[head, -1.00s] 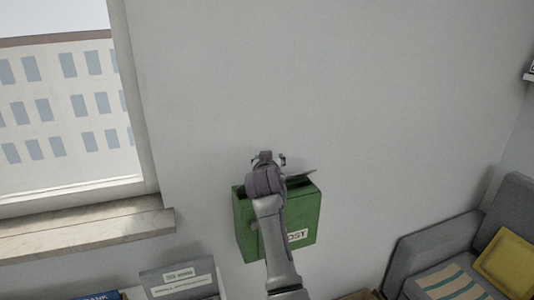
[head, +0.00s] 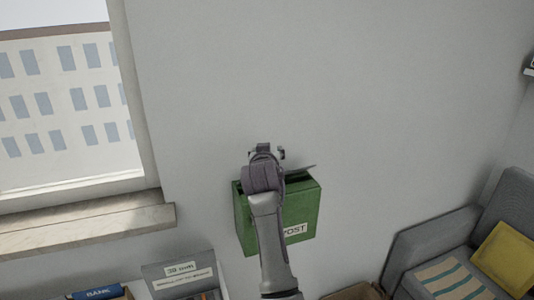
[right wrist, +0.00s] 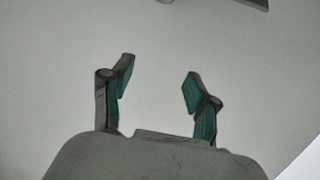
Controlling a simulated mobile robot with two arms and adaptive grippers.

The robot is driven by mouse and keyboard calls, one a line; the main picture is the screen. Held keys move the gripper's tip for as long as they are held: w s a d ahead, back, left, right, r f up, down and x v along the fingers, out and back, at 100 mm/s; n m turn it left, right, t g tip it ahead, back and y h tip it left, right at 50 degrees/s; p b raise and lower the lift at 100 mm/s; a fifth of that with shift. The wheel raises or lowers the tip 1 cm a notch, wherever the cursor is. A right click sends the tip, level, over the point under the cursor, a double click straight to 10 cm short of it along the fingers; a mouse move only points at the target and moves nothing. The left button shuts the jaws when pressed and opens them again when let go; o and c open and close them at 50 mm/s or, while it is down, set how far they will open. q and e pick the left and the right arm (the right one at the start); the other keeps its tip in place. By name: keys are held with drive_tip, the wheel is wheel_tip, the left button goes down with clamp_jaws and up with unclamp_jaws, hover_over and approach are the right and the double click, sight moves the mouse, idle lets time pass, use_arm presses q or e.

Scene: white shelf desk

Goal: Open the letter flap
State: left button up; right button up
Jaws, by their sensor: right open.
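The green post box (head: 303,208) is mounted on the grey wall, with part of a white POST label on its front. A thin grey plate, seemingly its letter flap (head: 302,170), shows nearly edge-on above the box's top right. A dark gap shows below it. My right gripper (head: 267,153) is above the box's top left, and my arm covers the box's left middle and much of the flap. In the right wrist view the gripper (right wrist: 158,78) is open, with nothing between its fingers. Whether it touches the flap is hidden. My left gripper is not in view.
A window sill (head: 85,225) juts out at left. Below it are a grey file box (head: 180,272) and a blue BANK item (head: 97,293). A grey sofa (head: 435,245) with a yellow cushion (head: 508,260) stands at right. The wall above the post box is clear.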

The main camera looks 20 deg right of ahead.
drive_tip(key=shift+r, duration=0.1)
wheel_tip(320, 180, up, 10)
idle(0.4)
drive_tip(key=shift+c, duration=0.3)
